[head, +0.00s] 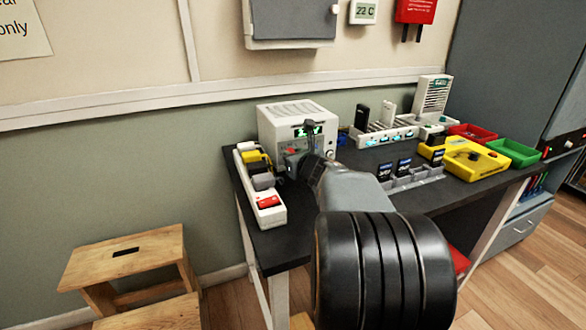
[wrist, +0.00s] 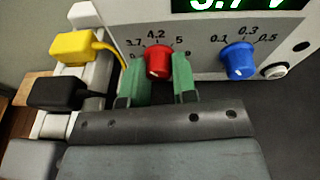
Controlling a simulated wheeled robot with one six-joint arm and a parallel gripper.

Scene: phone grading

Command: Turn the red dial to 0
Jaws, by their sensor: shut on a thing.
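The red dial (wrist: 157,62) is on the grey front panel of a white bench box (head: 290,118), with marks 3.7, 4.2 and 5 around it and a 0 at its lower left. My gripper (wrist: 159,80) has its green fingers on either side of the dial, shut on it. The fingers hide parts of the dial's sides, and I cannot clearly tell where it points. A green display (wrist: 240,5) above is cut off by the frame and seems to read 3.7 V.
A blue dial (wrist: 238,60) sits to the right on the same panel. A white power strip (head: 262,200) with yellow and black plugs lies on the left. A card rack (head: 425,176), yellow case (head: 470,160) and red and green trays stand to the right on the dark bench.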

